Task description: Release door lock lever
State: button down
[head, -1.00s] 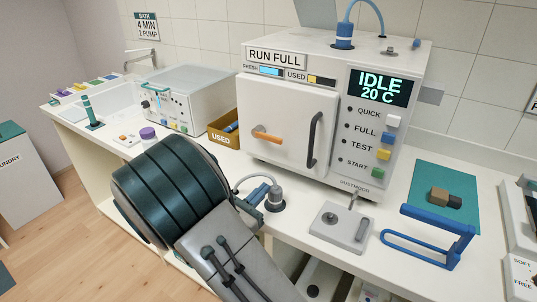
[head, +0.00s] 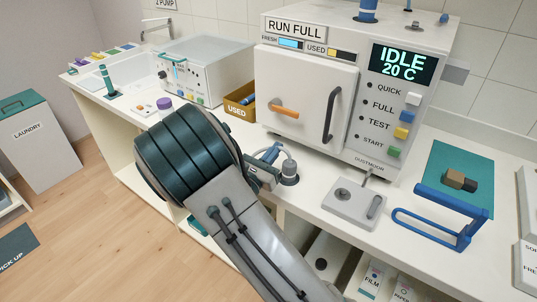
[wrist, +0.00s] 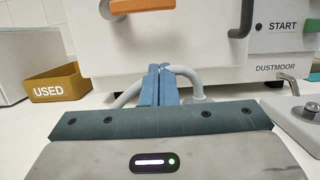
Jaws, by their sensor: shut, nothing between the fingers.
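The white machine's door (head: 305,98) is closed. An orange lever (head: 284,110) lies roughly level on the door's left side. It also shows at the top of the wrist view (wrist: 140,5), partly cut off by the frame edge. My gripper (head: 273,152) has blue fingers and is shut and empty. It is below the orange lever, in front of the machine, and apart from the lever. In the wrist view the shut fingers (wrist: 160,82) point toward the machine front, below the door.
A dark vertical door handle (head: 332,113) stands right of the lever. A grey fitting with a hose (head: 289,170) stands close behind my gripper. A USED bin (head: 240,107) is to the left. A grey plate with a small lever (head: 353,203) and a blue frame (head: 440,215) are to the right.

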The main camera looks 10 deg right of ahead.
aim_at(285, 109)
jog(key=x, duration=0.3)
jog(key=p+x, duration=0.1)
jog(key=x, duration=0.1)
jog(key=shift+w+r, duration=0.1)
jog(key=shift+r, duration=0.3)
notch_tip(285, 109, up, 3)
jog(key=shift+r+p, duration=0.1)
jog(key=shift+p, duration=0.4)
jog(key=shift+r+n+p, duration=0.2)
jog(key=shift+n+p, duration=0.3)
jog(key=shift+p, duration=0.15)
